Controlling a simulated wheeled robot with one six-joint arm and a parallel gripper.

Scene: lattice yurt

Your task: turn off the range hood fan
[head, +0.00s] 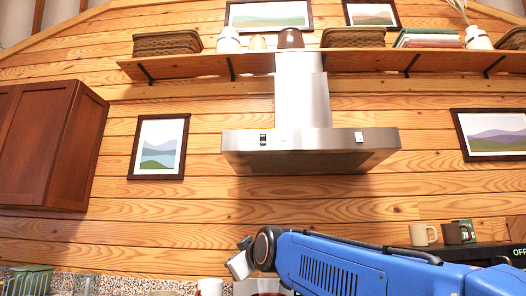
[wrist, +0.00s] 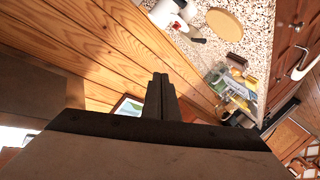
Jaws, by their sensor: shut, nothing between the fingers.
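The range hood (head: 315,140) is stainless steel, with its chimney (head: 302,95) rising past the wall shelf. A small dark rocker-like control (head: 263,139) sits at the left of its front band, and another small control (head: 359,137) sits at the right. Their settings are too small to read. My gripper is low in the head view, below the hood and apart from it, at the end of my blue arm; its fingertips are not clear there. In the wrist view my gripper (wrist: 160,78) is shut and empty, with dark fingers together.
A wooden cabinet (head: 45,145) hangs on the left. The shelf (head: 350,62) above carries baskets, jars and books. Mugs (head: 423,235) stand at lower right. The wrist view shows a speckled counter (wrist: 235,48) with a round board (wrist: 224,24). The wall just under the hood is clear.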

